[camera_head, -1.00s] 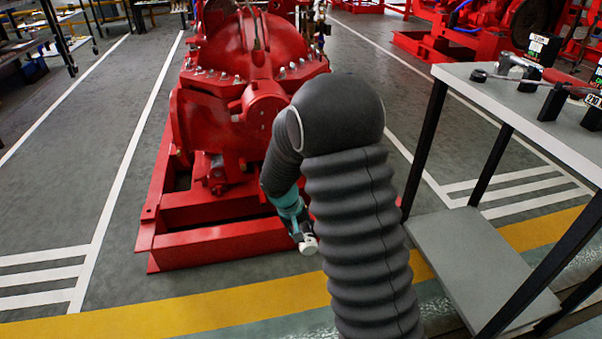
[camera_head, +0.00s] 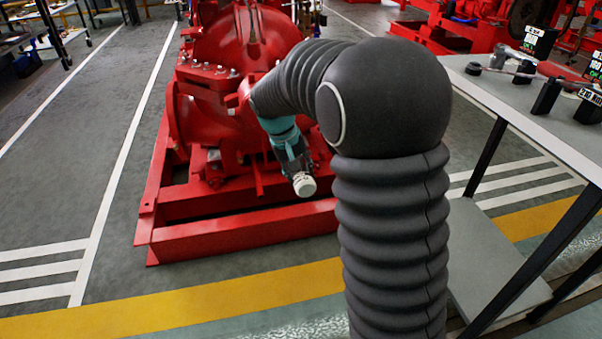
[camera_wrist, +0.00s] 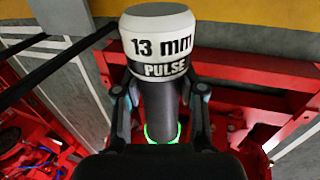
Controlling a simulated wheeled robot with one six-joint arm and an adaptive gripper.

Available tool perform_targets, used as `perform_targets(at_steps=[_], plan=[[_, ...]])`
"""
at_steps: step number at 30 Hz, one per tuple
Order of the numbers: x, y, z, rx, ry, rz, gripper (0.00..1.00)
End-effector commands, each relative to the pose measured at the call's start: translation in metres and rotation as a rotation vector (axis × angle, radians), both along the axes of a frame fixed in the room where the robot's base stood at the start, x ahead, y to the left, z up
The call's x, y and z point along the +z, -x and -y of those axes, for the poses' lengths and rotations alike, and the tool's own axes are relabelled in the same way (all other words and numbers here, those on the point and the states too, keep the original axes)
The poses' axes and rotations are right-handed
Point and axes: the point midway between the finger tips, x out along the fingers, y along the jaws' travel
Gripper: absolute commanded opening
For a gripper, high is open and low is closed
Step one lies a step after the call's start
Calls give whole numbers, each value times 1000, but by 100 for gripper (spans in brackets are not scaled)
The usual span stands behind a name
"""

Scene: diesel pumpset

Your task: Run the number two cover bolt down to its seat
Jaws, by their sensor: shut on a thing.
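My gripper (camera_wrist: 158,92) is shut on a dark cylindrical tool (camera_wrist: 160,108) with a white cap marked "13 mm" and "PULSE". A green glowing ring shows low on the tool in the wrist view. In the head view my gripper (camera_head: 290,158) hangs in front of the red pump (camera_head: 225,130), and the tool's white cap (camera_head: 304,185) points down toward me. Several pale cover bolts (camera_head: 207,68) line the pump's flange. I cannot tell which is number two. My arm covers the pump's right side, and the tool's far end is hidden.
The pump stands on a red base frame (camera_head: 240,222) on the grey floor. A grey table (camera_head: 480,88) at the right carries tools and small labelled displays. A lower shelf (camera_head: 490,258) sits beneath it. The floor left of the pump is clear.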

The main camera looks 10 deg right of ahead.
Motion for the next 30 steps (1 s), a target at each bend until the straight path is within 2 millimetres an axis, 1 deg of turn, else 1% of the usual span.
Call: perform_targets(at_steps=[2,12,18,24,30], plan=[[1,2,0,2,0,8,0],[3,-26,0,1,0,6,0],[3,-39,0,1,0,7,0],[1,-44,0,2,0,6,0],[1,-45,0,2,0,7,0]])
